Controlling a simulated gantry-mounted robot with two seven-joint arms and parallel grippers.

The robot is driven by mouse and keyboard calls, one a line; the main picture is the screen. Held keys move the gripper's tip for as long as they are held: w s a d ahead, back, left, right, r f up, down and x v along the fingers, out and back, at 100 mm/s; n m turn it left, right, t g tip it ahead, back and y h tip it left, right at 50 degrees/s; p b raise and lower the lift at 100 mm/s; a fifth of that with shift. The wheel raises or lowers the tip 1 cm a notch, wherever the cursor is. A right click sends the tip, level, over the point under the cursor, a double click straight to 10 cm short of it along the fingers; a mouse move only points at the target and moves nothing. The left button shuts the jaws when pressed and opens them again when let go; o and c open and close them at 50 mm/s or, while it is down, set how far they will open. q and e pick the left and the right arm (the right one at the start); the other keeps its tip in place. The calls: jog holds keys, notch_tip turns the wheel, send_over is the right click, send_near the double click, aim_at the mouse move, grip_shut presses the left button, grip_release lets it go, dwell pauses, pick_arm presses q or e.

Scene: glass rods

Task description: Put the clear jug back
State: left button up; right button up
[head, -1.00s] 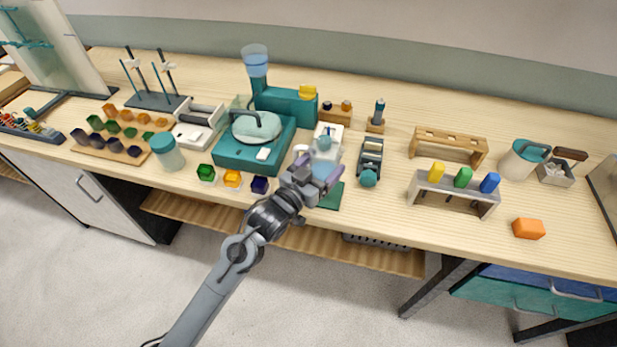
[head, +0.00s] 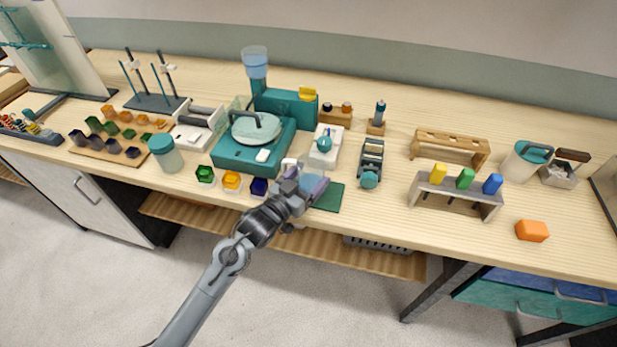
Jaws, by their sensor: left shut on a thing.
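The clear jug (head: 312,175) is a small, see-through bluish vessel near the front edge of the bench. My left gripper (head: 308,187) reaches in from below and is shut on it; the fingers partly hide the jug. The jug is at the left end of a dark green mat (head: 331,199). I cannot tell whether its base touches the mat or the bench. My right gripper is not in view.
A white device (head: 326,147) with a teal knob stands just behind the jug. Green, orange and dark blue blocks (head: 259,187) sit to the left. A teal machine (head: 237,156) is behind them. A small teal-ended holder (head: 370,165) stands to the right.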

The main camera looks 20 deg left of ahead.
pick_arm(q)
jog(key=o, duration=1.1)
jog(key=shift+f, duration=0.1)
jog(key=shift+s+a, duration=0.15)
jog(key=shift+s, duration=0.4)
jog(key=p+v, duration=0.1)
jog(key=v, duration=1)
jog(key=s+f+g+y, duration=0.1)
jog(key=s+f+g, duration=0.3)
jog(key=s, duration=0.4)
jog(key=s+f+g+y, duration=0.2)
jog(key=s+f+g, duration=0.2)
jog(key=s, duration=0.4)
jog(key=s+f+n+g+y, duration=0.1)
jog(key=s+f+g, duration=0.3)
jog(key=s, duration=0.5)
jog(key=shift+d+f+g+y, duration=0.3)
jog(key=shift+f+g+y, duration=0.1)
jog(key=shift+g, duration=0.5)
jog(key=shift+r, duration=0.1)
